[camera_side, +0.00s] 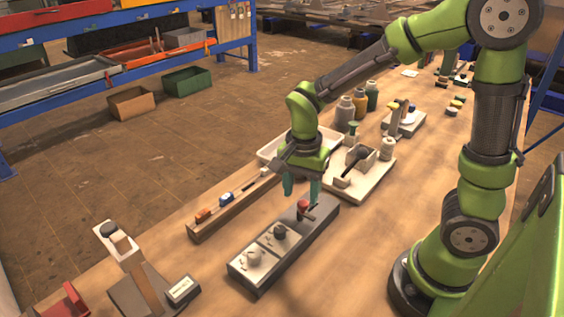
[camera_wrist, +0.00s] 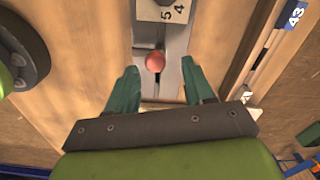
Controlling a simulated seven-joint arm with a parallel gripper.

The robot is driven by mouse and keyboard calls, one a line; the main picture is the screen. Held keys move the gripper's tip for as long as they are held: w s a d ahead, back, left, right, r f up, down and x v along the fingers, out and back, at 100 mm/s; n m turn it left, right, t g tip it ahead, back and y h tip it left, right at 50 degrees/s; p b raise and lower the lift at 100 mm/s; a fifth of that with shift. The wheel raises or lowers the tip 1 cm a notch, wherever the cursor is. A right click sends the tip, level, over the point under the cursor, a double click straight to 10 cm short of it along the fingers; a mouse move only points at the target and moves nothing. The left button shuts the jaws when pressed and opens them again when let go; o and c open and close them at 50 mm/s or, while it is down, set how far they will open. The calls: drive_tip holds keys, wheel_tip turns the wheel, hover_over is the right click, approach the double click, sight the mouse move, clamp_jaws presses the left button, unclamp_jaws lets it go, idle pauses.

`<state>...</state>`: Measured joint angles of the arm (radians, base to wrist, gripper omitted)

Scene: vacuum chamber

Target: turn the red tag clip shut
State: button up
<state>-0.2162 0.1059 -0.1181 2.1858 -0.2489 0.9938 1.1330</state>
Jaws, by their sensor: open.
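A small orange-red piece (camera_side: 203,215), which looks like the red tag clip, sits near the front-left end of a long wooden rail (camera_side: 219,219). It is too small to tell how its clip is turned. My gripper (camera_side: 301,190) is open and empty, pointing down above the far end of a grey panel, right of the rail. In the wrist view my gripper (camera_wrist: 159,68) has its two green fingers apart, either side of a round red knob (camera_wrist: 155,61) on a slotted plate. I cannot see contact. The orange-red piece is not in the wrist view.
The grey panel (camera_side: 262,288) also carries a white knob (camera_side: 254,254) and a dark knob (camera_side: 279,231). A blue tag (camera_side: 226,198) is beside the orange-red piece; a blue "43" tag (camera_wrist: 293,14) shows in the wrist view. A white tray (camera_side: 268,151) stands behind.

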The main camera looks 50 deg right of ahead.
drive_tip(key=shift+f, duration=1.4)
drive_tip(key=shift+c, duration=0.4)
clamp_jaws()
